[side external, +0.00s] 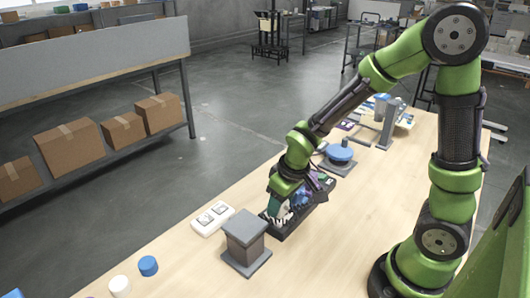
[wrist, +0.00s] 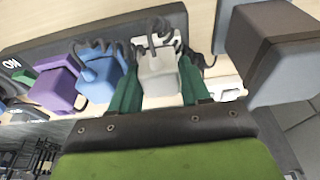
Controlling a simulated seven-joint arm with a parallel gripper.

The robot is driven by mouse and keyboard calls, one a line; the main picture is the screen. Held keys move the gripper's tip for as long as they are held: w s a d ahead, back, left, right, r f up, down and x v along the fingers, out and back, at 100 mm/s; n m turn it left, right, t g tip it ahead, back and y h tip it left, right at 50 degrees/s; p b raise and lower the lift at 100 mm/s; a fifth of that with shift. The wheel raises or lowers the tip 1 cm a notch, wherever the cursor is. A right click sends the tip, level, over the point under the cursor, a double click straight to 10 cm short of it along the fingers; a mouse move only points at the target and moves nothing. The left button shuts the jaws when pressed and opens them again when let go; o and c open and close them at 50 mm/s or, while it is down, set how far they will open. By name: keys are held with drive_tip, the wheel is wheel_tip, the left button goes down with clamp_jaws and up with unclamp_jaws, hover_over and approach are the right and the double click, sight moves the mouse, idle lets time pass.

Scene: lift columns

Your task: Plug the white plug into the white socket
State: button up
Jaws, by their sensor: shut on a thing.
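The white plug (wrist: 157,72) stands in the dark rack (wrist: 100,32), with its dark cord curling above it in the wrist view. My gripper (side external: 277,216) is shut on the white plug, one green finger on each side of it. A blue plug (wrist: 99,72) and a purple plug (wrist: 56,89) are in the same rack to its left. The white socket strip (side external: 213,218) lies on the table left of my gripper in the side view, with two dark-outlined outlets. Part of it seems to show behind the right finger in the wrist view.
A grey column block (side external: 245,240) stands close to my gripper and the socket strip; it shows at the right of the wrist view (wrist: 270,50). A blue round device (side external: 340,152) stands behind. Blue (side external: 148,266) and white (side external: 119,286) cylinders lie near the table's left edge.

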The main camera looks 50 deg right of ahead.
drive_tip(key=o, duration=1.4)
drive_tip(key=shift+c, duration=0.2)
drive_tip(key=shift+w+r+v, duration=0.1)
drive_tip(key=shift+w+v, duration=0.2)
drive_tip(key=shift+v, duration=0.85)
drive_tip(key=shift+w+r+v, duration=0.1)
drive_tip(key=shift+w+v, duration=0.15)
drive_tip(key=shift+v, duration=0.9)
drive_tip(key=shift+w+v, duration=0.3)
drive_tip(key=shift+v, duration=0.85)
drive_tip(key=s+a+r+m+t+y, duration=0.1)
drive_tip(key=s+r+m+t, duration=0.3)
drive_tip(key=s+r, duration=0.5)
wheel_tip(320, 180, up, 2)
drive_tip(key=shift+s+a+r+y, duration=0.15)
drive_tip(key=shift+s+a+y, duration=0.25)
drive_tip(key=shift+y, duration=0.1)
